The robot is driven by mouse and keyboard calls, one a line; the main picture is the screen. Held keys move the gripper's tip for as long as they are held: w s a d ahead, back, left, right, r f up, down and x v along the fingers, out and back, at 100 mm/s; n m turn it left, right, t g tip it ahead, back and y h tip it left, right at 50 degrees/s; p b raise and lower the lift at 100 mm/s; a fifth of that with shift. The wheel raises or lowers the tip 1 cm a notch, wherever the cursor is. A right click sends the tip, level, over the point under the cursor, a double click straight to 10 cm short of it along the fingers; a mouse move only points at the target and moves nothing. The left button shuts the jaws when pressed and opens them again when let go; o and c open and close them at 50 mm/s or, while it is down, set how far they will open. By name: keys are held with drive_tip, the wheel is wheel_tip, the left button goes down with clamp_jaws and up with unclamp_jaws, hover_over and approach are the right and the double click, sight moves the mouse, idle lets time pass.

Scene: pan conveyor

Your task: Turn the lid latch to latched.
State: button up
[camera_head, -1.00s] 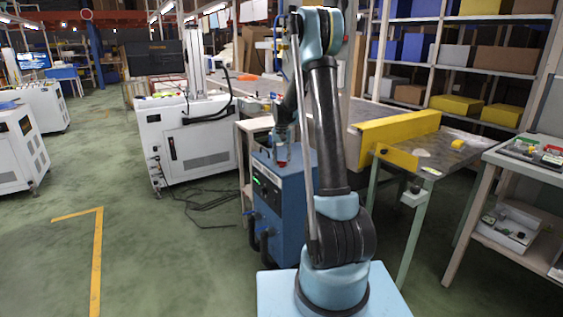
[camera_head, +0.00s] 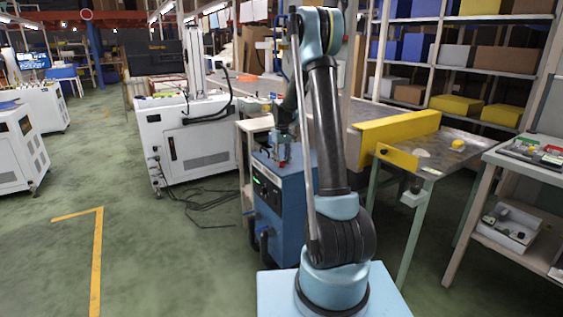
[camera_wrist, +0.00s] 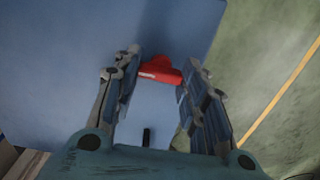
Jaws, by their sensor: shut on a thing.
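The lid latch (camera_wrist: 158,69) is a red handle on the flat blue top of a cabinet (camera_wrist: 60,50). In the wrist view it lies crosswise between the fingers of my gripper (camera_wrist: 161,76), which is shut on it. The right finger touches its right end, and the left finger is close at its left end. In the head view my gripper (camera_head: 283,158) points down at the top of the blue cabinet (camera_head: 284,198). The latch is mostly hidden there by the gripper.
A small black peg (camera_wrist: 146,137) stands on the blue top near my gripper. A white machine cabinet (camera_head: 190,145) stands left of the blue cabinet. A table with a yellow guard (camera_head: 400,128) is to the right.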

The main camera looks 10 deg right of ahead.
drive_tip(key=shift+w, duration=0.1)
idle(0.4)
drive_tip(key=o, duration=1.1)
drive_tip(key=shift+c, duration=0.2)
drive_tip(key=shift+r, duration=0.1)
wheel_tip(320, 180, up, 12)
